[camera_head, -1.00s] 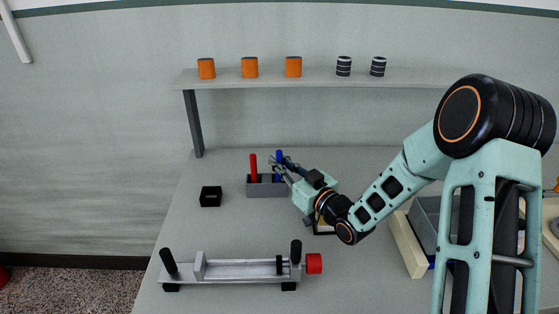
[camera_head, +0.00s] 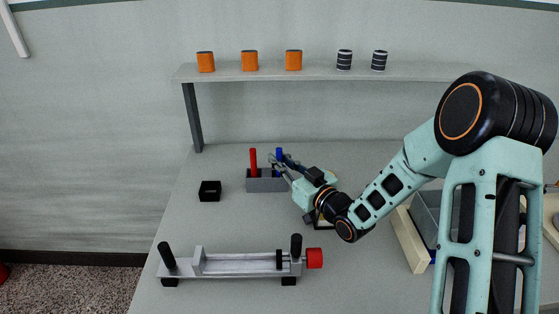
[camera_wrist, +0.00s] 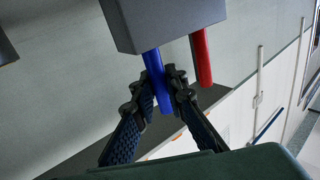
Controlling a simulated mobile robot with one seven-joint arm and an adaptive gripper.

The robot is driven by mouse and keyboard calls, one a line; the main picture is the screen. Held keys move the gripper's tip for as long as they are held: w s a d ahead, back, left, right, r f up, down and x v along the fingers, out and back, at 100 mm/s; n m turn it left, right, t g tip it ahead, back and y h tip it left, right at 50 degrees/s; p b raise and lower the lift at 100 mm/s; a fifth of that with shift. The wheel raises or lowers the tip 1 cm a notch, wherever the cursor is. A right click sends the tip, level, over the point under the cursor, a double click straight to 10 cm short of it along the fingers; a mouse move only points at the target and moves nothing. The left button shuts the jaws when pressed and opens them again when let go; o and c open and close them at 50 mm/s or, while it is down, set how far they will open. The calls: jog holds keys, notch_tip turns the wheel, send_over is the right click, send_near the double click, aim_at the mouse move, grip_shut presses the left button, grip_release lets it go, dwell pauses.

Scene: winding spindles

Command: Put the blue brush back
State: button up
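The blue brush (camera_head: 279,154) stands at the right end of the grey block holder (camera_head: 262,185) on the table. In the wrist view the blue brush (camera_wrist: 155,70) meets the face of the holder (camera_wrist: 165,22); how deep it sits is hidden. My gripper (camera_head: 275,165) reaches in from the right at the holder. In the wrist view my gripper's fingers (camera_wrist: 161,84) lie close on both sides of the blue brush and look shut on it. A red brush (camera_head: 253,162) stands upright in the holder, left of the blue one and apart from my fingers in the wrist view (camera_wrist: 203,58).
A small black box (camera_head: 209,191) sits left of the holder. A shelf (camera_head: 325,73) at the back holds orange and black spools. A bin (camera_head: 425,215) stands right, partly behind my arm.

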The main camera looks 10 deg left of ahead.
jog(key=o, duration=0.4)
jog(key=shift+o, duration=0.2)
